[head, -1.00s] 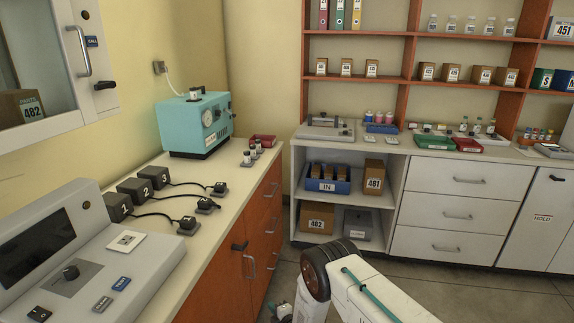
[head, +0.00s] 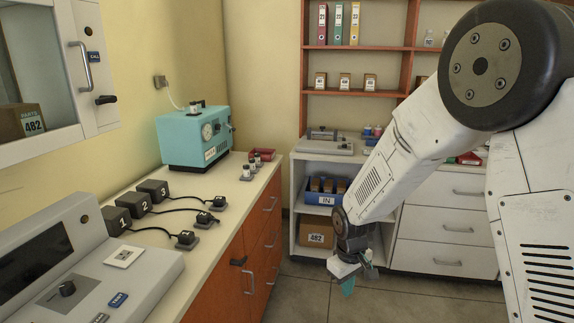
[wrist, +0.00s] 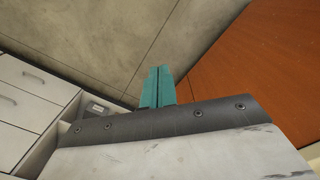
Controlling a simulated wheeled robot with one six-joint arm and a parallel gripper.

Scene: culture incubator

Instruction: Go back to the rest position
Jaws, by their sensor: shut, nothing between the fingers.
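My gripper (head: 349,286) hangs low in front of the back shelving, above the floor, at the end of my raised white arm. In the wrist view its teal fingers (wrist: 158,88) are together, with nothing between them. The fingers point down towards the bare floor (wrist: 100,35). My arm hides much of the right part of the back counter in the head view.
An orange-fronted counter (head: 262,225) runs along the left, bearing a teal device (head: 193,138), black numbered blocks (head: 117,220) and a grey console (head: 90,275). White drawers (head: 450,225) stand behind my arm. The floor (head: 310,290) between is clear.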

